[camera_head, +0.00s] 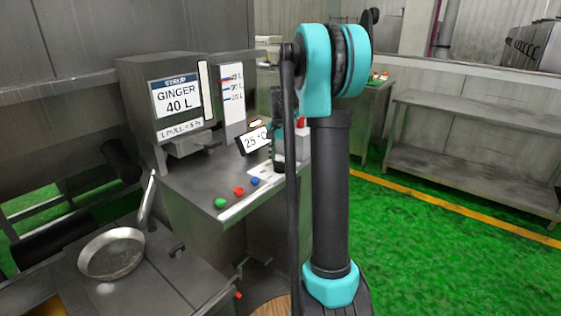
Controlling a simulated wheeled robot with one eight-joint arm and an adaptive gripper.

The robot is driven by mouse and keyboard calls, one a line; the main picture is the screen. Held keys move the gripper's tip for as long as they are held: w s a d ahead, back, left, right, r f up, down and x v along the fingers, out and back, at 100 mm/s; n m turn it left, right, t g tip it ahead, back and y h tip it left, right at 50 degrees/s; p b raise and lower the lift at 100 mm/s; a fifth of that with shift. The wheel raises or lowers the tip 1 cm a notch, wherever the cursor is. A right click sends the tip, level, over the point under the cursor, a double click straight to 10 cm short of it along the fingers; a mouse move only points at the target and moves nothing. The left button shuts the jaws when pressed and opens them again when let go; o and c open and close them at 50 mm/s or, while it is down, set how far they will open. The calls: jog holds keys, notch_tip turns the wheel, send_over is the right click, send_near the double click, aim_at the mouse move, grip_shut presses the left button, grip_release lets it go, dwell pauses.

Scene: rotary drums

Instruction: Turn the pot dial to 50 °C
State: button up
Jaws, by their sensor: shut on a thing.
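A tilted display (254,140) reads 25 °C at the right part of the steel counter. My gripper (278,164) is at the counter's right end, just right of this display and pointing down. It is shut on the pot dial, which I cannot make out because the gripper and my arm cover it. My upright arm also hides the space to the right of the gripper.
A syrup machine (176,101) marked GINGER 40 L stands at the counter's back left. Green (220,203), red (239,191) and blue (255,181) buttons line the front edge. A round metal pan (112,253) is at lower left. Green floor is open at right, before a steel shelf (470,165).

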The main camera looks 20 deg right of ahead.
aim_at(281, 162)
jog(key=o, duration=1.2)
jog(key=shift+c, duration=0.2)
jog(key=shift+r, duration=0.1)
notch_tip(281, 162, up, 12)
jog(key=shift+s, duration=0.1)
